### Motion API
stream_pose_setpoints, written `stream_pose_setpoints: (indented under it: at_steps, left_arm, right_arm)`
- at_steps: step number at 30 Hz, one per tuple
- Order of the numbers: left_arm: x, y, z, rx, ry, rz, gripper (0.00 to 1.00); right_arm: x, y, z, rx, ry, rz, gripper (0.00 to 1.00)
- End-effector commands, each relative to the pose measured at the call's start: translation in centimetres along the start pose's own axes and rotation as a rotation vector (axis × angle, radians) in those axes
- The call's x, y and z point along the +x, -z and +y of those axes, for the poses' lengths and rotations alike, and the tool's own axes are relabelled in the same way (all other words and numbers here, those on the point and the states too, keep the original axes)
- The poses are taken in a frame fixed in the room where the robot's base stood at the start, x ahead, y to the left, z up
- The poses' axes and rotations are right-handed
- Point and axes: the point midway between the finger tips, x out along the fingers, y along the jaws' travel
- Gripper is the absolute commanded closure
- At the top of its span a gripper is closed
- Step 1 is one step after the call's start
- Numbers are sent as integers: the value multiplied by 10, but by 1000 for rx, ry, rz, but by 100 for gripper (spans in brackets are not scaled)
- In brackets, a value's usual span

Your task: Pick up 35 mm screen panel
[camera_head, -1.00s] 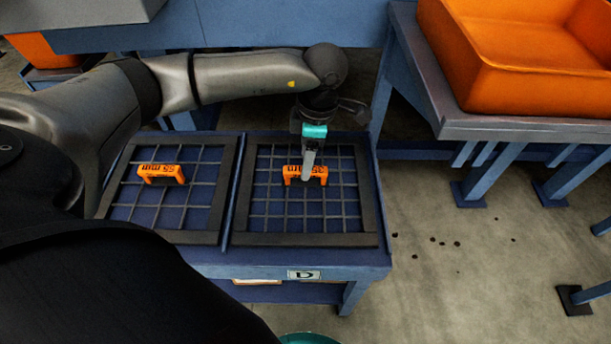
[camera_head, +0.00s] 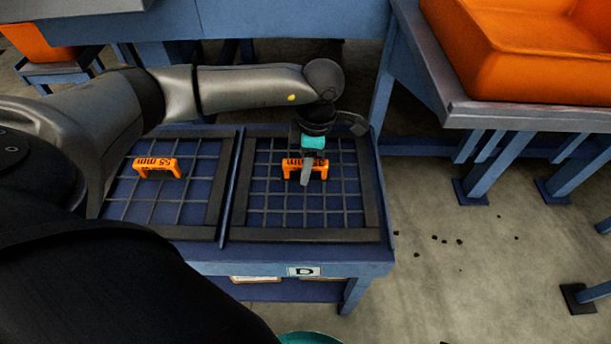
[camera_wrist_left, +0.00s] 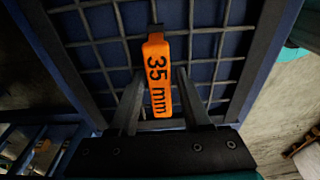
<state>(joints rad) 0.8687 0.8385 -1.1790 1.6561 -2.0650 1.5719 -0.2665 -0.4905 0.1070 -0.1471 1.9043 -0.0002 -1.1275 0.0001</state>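The 35 mm screen panel (camera_head: 235,192) is a dark square frame with a wire grid and an orange handle (camera_head: 291,167). It lies flat on the right half of the blue stand. My left gripper (camera_head: 306,172) points down at the handle from above. In the left wrist view, the handle marked "35 mm" (camera_wrist_left: 156,80) stands between the two fingers of the left gripper (camera_wrist_left: 160,74). The fingers are apart, with a narrow gap seeming to show on each side of it. In the head view the fingers hide part of the handle. My right gripper is not in view.
A second panel with an orange "55 mm" handle (camera_head: 157,167) lies close on the left. The blue stand (camera_head: 250,262) carries a "D" label. An orange crate (camera_head: 520,75) sits on a table at the upper right.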

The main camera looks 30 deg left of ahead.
Motion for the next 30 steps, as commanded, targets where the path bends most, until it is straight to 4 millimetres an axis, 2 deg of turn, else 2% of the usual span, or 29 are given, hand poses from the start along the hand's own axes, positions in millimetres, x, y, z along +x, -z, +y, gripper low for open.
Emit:
stream_pose_setpoints:
  at_steps: [2, 12, 30]
  left_arm:
    - [0, 0, 0, 0, 0, 0, 62]
    - [0, 0, 0, 0, 0, 0, 100]
    - [0, 0, 0, 0, 0, 0, 100]
  right_arm:
    - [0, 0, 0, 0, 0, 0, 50]
    - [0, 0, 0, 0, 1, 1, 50]
    - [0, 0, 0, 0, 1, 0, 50]
